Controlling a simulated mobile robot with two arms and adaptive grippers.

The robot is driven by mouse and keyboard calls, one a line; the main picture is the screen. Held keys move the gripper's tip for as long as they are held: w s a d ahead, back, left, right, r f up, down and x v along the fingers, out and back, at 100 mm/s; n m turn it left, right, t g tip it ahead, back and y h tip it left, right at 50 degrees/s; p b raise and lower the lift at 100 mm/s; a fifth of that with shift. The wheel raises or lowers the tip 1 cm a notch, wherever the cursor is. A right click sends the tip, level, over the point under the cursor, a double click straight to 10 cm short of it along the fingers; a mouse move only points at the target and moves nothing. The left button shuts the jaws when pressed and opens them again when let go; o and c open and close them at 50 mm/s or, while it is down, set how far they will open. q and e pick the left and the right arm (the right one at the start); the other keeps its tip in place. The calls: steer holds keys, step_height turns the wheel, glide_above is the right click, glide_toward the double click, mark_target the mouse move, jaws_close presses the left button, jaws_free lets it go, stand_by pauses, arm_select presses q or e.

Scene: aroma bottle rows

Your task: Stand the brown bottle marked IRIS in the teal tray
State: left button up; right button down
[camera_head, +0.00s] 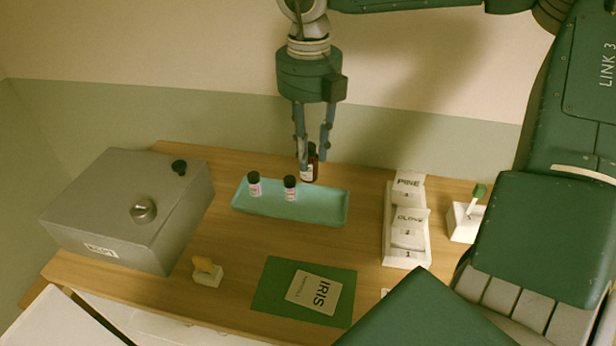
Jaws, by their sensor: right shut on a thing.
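My right gripper (313,160) points down from the top and is shut on a brown bottle (314,162) with a white label. The bottle is upright, its lower end close to the back rim of the teal tray (330,206). I cannot tell whether it touches the tray, and its label is too small to read. Two bottles with black caps and pale pinkish labels, one at the left (254,186) and one in the middle (290,188), stand in the tray. A card reading IRIS (313,292) lies on a green mat (273,278). My left gripper is not in view.
A grey metal box (120,205) stands at the left of the wooden table (370,290). A white stepped rack with PINE and CLOVE cards (407,240) stands right of the tray. A yellow item on a white block (207,272) and a white holder (464,222) stand nearby.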

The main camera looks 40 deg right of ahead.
mark_target(309, 181)
step_height(309, 181, down, 3)
steer(key=shift+w, duration=0.1)
steer(key=shift+f, duration=0.65)
step_height(309, 181, down, 4)
steer(key=shift+r+p, duration=0.15)
steer(key=shift+p, duration=0.4)
steer(key=shift+b, duration=0.3)
steer(key=c, duration=1.4)
jaws_free()
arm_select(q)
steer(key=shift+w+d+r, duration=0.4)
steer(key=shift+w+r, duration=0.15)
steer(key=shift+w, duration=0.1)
